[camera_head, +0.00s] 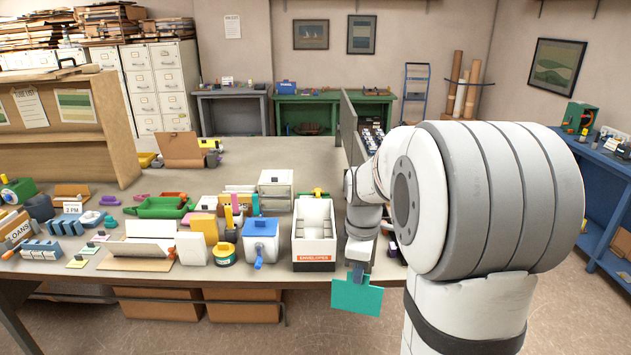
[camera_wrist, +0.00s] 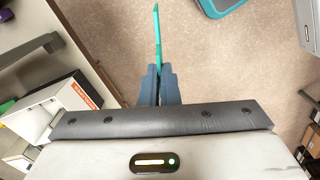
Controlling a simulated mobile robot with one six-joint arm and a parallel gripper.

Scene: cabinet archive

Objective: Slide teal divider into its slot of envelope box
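The teal divider (camera_head: 357,295) is a flat rectangular plate with a top tab. It hangs upright in front of the table's front edge, to the right of the envelope box. My gripper (camera_head: 359,268) is shut on the divider's tab. In the wrist view the divider (camera_wrist: 157,35) shows edge-on between the gripper fingers (camera_wrist: 160,85). The envelope box (camera_head: 314,232) is white, open at the top, with an orange label on its front, standing at the table's front edge. It also shows at the left of the wrist view (camera_wrist: 65,110). Its inside slots are not clear.
A blue-and-white container (camera_head: 260,240) stands left of the envelope box, and a small white drawer unit (camera_head: 276,190) is behind it. A grey upright panel (camera_head: 349,130) rises behind my arm. The table's rear middle is clear. Open floor lies in front.

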